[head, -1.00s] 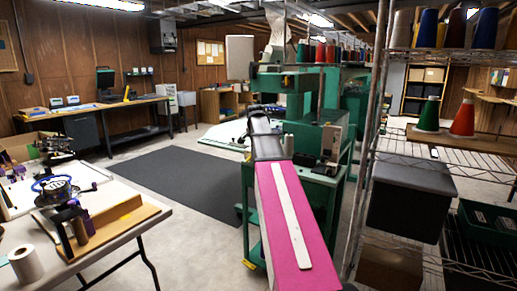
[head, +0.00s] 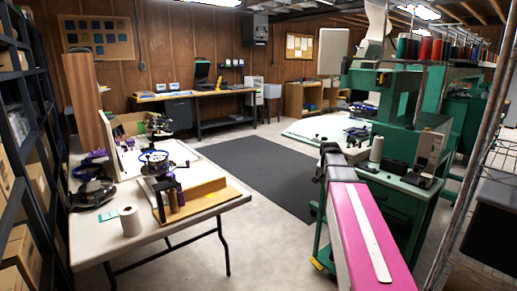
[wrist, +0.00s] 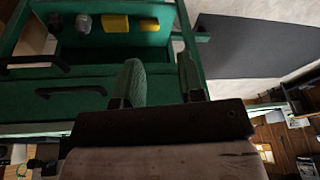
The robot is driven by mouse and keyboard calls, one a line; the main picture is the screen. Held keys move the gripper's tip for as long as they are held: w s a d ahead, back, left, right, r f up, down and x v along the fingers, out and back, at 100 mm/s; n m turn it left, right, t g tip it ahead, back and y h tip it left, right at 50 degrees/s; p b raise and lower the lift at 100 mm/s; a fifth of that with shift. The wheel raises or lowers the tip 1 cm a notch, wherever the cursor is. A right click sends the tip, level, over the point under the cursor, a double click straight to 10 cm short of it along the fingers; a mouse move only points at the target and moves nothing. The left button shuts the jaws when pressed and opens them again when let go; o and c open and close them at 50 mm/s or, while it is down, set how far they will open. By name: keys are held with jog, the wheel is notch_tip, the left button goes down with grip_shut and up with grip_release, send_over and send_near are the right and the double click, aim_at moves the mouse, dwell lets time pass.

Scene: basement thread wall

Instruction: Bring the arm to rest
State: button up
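My arm, pink with a white strip, stretches forward in the lower right of the head view, beside the green machine. My gripper cannot be made out in the head view. In the wrist view my gripper (wrist: 158,62) shows two fingers standing apart, with nothing seen between them. Behind the fingers is a green cabinet (wrist: 75,90) with dark handles. I cannot tell how far the fingers are from it.
The green embroidery machine (head: 397,105) stands close to my arm. A wire rack post (head: 470,160) is at the right. A white folding table (head: 135,245) with hoops and a paper roll (head: 130,220) is at the left. The dark mat (head: 265,170) between is clear.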

jog(key=s+a+f+n+g, duration=0.1)
jog(key=s+a+f+n, duration=0.1)
jog(key=s+a+f, duration=0.2)
jog(key=s+a+f+n+g, duration=0.1)
jog(key=s+a+f, duration=0.3)
jog(key=s+f, duration=0.5)
jog(key=s+a+f+n+g+y, duration=0.1)
jog(key=s+a+f+n, duration=0.3)
jog(key=s+f, duration=0.3)
jog(key=s+a, duration=0.1)
jog(key=s, duration=0.1)
jog(key=shift+s+f, duration=0.3)
